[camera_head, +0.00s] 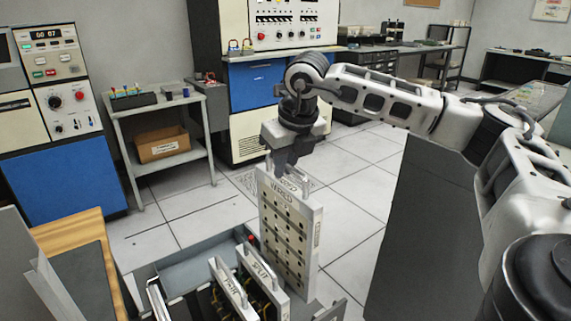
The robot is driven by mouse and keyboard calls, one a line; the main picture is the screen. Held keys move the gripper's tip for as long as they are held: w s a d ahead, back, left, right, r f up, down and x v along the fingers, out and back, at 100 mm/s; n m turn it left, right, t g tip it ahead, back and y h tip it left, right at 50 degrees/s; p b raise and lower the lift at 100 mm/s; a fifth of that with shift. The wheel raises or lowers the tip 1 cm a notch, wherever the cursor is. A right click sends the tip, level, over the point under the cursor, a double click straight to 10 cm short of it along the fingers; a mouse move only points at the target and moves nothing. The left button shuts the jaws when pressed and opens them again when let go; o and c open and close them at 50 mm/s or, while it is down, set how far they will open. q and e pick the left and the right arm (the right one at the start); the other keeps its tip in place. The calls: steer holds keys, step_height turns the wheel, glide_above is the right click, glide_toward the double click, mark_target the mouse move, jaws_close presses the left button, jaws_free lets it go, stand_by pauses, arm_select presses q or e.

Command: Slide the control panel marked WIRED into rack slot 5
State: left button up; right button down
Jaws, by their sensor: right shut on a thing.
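The control panel marked WIRED (287,236) is a pale upright plate with rows of dark holes. It hangs from my right gripper (287,178), which is shut on the handle at its top edge. The panel is above and beside an open grey box (188,268), and its lower edge is near two other panels. Those panels, marked PAIR (228,291) and SPLIT (262,283), stand in the box with handles on top. Whether the WIRED panel's bottom is clear of the box is hard to tell. The rack with slot 5 cannot be identified. My left gripper is not in view.
A wooden-topped table edge (66,229) is at lower left. A grey side table (158,108) with a cardboard box (162,144) on its shelf stands behind. Blue-and-cream cabinets line the back wall. The tiled floor (345,190) is open behind the panel.

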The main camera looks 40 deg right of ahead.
mark_target(284, 183)
steer(key=shift+f+b, duration=1.85)
steer(key=shift+f, duration=0.1)
steer(key=shift+f+b, duration=2.9)
steer(key=shift+f, duration=0.7)
steer(key=shift+f+b, duration=2.9)
steer(key=shift+f, duration=0.5)
